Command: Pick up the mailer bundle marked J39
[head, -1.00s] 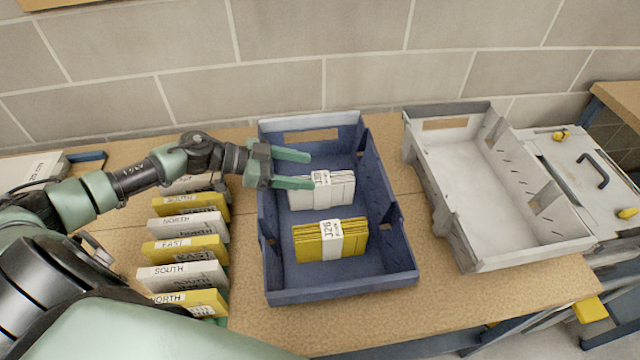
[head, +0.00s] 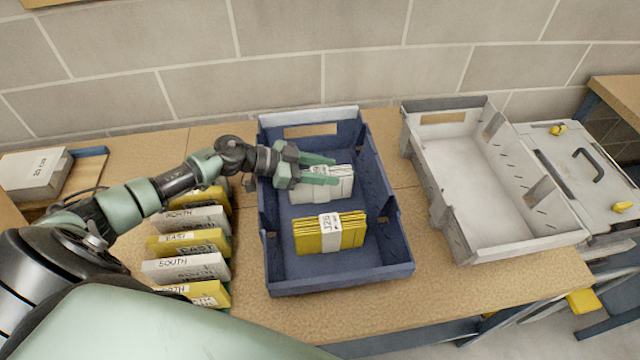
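A white mailer bundle (head: 342,189) with a paper band stands in the back half of the blue tote (head: 340,285). Its mark is partly covered by my fingers, so I cannot read it. A yellow mailer bundle (head: 330,233) stands in front of it; its band seems to read J25 or J26. My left gripper (head: 325,169) reaches in over the tote's left wall. It is open, its two fingers apart at the white bundle's top, one crossing in front of the band. I cannot tell whether they touch the bundle. My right gripper is not in view.
An empty grey tote (head: 500,240) stands to the right. A row of yellow and white dividers (head: 185,270), marked with names such as EAST and SOUTH, stands left of the blue tote. A block wall (head: 320,60) closes off the back. The table front (head: 470,295) is clear.

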